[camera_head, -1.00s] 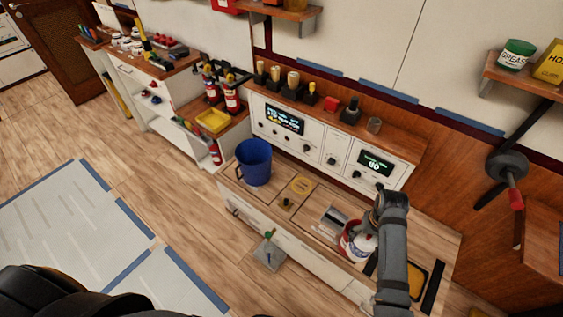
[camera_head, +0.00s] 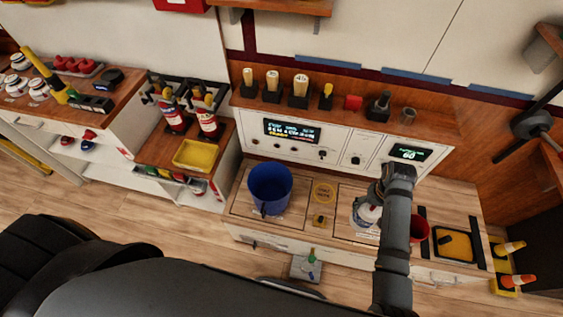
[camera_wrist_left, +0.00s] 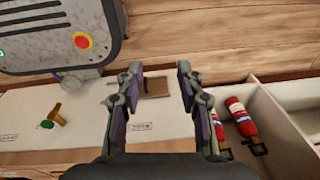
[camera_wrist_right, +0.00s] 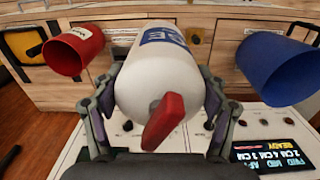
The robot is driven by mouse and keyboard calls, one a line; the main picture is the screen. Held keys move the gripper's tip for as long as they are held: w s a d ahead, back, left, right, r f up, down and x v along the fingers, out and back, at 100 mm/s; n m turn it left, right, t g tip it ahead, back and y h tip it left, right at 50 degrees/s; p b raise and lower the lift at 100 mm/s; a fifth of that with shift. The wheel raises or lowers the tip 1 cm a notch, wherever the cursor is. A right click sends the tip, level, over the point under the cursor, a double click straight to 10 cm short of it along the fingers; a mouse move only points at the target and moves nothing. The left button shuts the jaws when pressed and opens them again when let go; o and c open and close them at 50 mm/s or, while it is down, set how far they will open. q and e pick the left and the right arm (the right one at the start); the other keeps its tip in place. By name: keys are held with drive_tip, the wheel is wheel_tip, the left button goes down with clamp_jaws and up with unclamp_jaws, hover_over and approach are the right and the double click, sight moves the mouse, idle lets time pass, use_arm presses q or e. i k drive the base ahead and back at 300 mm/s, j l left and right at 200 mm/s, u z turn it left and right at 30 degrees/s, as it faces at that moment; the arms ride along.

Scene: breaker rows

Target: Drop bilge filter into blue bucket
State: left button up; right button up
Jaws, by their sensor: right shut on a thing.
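The bilge filter, a white cylinder (camera_head: 364,214) with a blue label and a red end piece, is in my right gripper (camera_head: 372,197). The right wrist view shows the filter (camera_wrist_right: 160,75) large between the two fingers (camera_wrist_right: 160,100), which are shut on it. The blue bucket (camera_head: 270,187) stands upright on the counter, left of the filter and apart from it. It shows at the right of the right wrist view (camera_wrist_right: 282,65). My left gripper (camera_wrist_left: 158,85) is open and empty in the left wrist view; I cannot make it out in the head view.
A red bucket (camera_head: 419,228) stands on the counter right of the filter, partly behind my right arm. A control panel (camera_head: 325,145) rises behind the counter. A yellow tray (camera_head: 194,154) and fire extinguishers (camera_head: 208,124) stand at the left.

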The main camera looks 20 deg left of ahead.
sight(277, 192)
drive_tip(key=i+j, duration=0.1)
drive_tip(key=j, duration=1.5)
drive_tip(key=i, duration=0.05)
